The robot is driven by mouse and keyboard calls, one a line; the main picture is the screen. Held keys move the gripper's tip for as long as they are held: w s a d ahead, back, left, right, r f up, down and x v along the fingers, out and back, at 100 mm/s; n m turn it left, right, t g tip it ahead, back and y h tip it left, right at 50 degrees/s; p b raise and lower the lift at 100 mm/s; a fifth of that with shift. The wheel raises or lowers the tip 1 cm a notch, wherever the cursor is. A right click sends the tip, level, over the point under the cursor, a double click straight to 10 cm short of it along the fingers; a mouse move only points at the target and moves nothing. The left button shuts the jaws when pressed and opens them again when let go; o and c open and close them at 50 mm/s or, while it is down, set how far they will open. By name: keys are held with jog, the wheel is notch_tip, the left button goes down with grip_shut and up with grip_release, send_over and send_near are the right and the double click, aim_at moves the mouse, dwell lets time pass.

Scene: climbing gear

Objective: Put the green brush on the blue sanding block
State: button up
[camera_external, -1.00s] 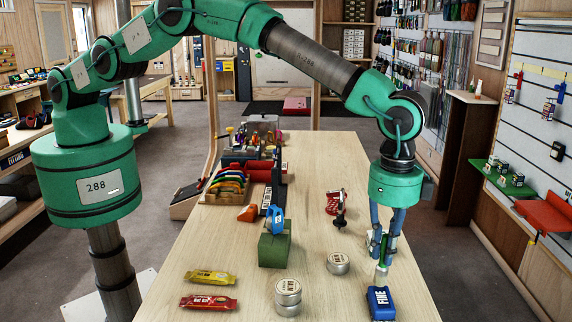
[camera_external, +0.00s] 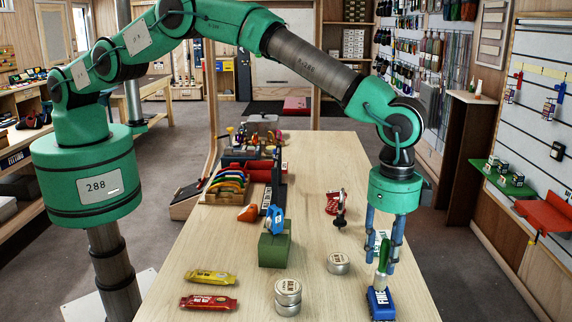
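The blue sanding block (camera_external: 381,304), with white lettering, lies near the table's front right edge. The green brush (camera_external: 383,257) stands nearly upright on it, slightly tilted, with its green handle up and its lower end at the top of the block. My gripper (camera_external: 382,264) points down over the block with its fingers spread, one on each side of the brush handle. A gap shows between the handle and each finger. The exact contact between brush and block is too small to make out.
Round tins (camera_external: 288,297) and another tin (camera_external: 338,264) stand left of the block. A green block (camera_external: 274,246) bears a blue device. A red device (camera_external: 336,204) lies farther back. Yellow (camera_external: 210,277) and red (camera_external: 208,302) wrapped bars lie front left.

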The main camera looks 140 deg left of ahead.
jog(key=shift+r, duration=0.1)
notch_tip(320, 180, up, 12)
jog(key=shift+f+b, duration=0.15)
jog(key=shift+b, duration=0.5)
jog(key=shift+r, duration=0.2)
jog(key=shift+r, duration=0.1)
dwell(0.5)
